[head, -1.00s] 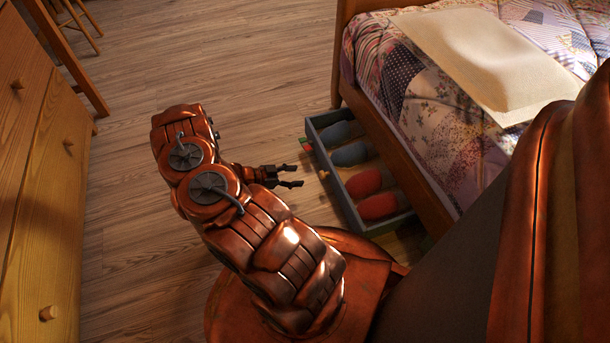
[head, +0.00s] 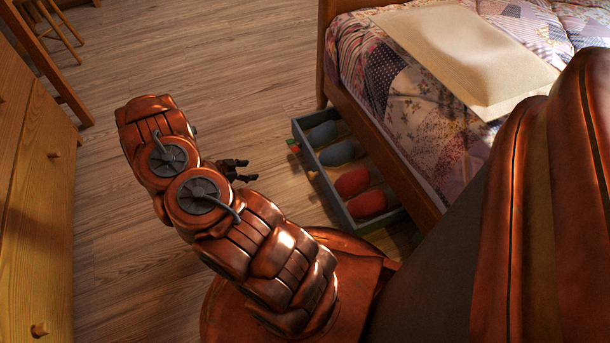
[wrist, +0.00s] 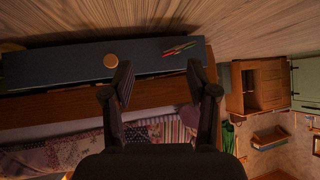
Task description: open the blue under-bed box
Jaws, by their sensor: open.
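The blue under-bed box (head: 327,188) stands pulled out from under the bed in the head view, with blue and red rounded items inside. In the wrist view its blue front (wrist: 60,66) shows with a round wooden knob (wrist: 124,60) and a red and green mark. My gripper (head: 246,170) is open and empty, left of the box and apart from its front. In the wrist view my gripper's fingers (wrist: 162,85) are spread, with nothing between them.
A wooden dresser (head: 40,210) stands at the left and a stool (head: 50,25) at the far left. The wood floor (head: 235,75) between is clear.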

